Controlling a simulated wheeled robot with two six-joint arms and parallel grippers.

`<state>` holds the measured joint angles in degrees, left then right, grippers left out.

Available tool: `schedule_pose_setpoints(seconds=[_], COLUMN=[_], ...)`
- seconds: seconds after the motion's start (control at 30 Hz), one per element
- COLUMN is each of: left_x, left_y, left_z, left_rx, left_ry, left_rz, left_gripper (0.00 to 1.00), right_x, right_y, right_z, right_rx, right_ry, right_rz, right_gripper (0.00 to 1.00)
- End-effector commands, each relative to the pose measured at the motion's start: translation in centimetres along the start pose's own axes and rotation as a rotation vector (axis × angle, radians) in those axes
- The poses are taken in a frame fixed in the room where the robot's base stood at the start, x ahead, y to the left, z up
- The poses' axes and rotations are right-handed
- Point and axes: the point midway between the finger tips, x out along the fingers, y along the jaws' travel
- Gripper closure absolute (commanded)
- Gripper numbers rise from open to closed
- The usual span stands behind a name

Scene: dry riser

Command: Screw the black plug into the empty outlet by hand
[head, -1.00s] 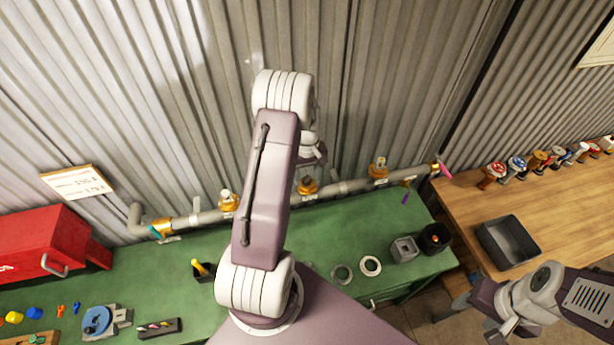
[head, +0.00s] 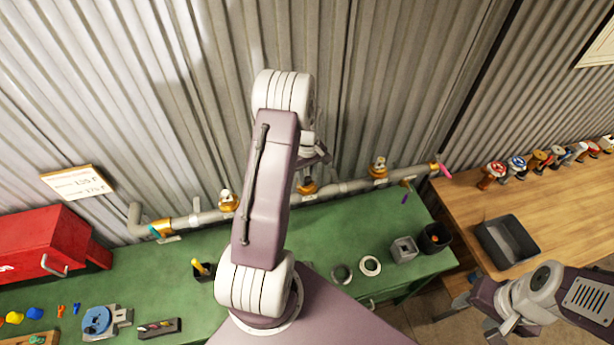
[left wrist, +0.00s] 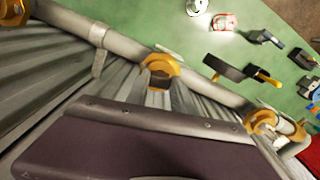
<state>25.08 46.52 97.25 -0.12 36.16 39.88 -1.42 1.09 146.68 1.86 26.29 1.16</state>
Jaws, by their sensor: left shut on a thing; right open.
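A pipe (head: 345,187) with several brass outlets runs along the corrugated wall. The middle outlet (head: 307,187) is half hidden by my left arm; in the left wrist view this outlet (left wrist: 160,66) shows a dark, brownish opening. My left gripper (head: 320,157) is mostly hidden behind its own arm, above and beside that outlet. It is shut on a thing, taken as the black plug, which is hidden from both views. Whether it touches the outlet I cannot tell. My right gripper (head: 482,311) is open and empty at the lower right, away from the pipe.
The green bench (head: 330,235) holds a black cup with a yellow tool (head: 203,270), two rings, a grey block (head: 404,250) and a black container (head: 435,238). A red toolbox (head: 45,245) stands left. A wooden table (head: 555,200) with a black tray (head: 508,242) stands right.

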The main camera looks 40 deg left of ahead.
Motion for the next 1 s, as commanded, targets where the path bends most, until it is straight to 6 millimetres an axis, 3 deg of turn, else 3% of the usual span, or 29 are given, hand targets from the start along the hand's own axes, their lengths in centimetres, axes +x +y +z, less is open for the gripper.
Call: schedule_pose_setpoints(seconds=[0.13,0.43,0.7,1.0], left_x=[0.02,0.02,0.07,0.07], left_y=[-0.04,-0.04,-0.09,-0.09], left_z=[0.0,0.0,-0.03,-0.03], left_rx=[0.192,0.236,0.677,0.722], left_ry=[0.0,0.0,0.0,0.0], left_rz=[0.0,0.0,0.001,0.001], left_gripper=[1.0,1.0,1.0,1.0], right_x=[-0.04,-0.04,-0.09,-0.09], right_y=[0.0,0.0,0.0,0.0], right_z=[0.0,0.0,-0.01,-0.01], right_rx=[0.0,0.0,0.0,0.0], right_ry=[0.0,0.0,0.0,0.0], right_rz=[0.0,0.0,0.0,0.0], right_gripper=[0.46,0.46,0.46,0.46])
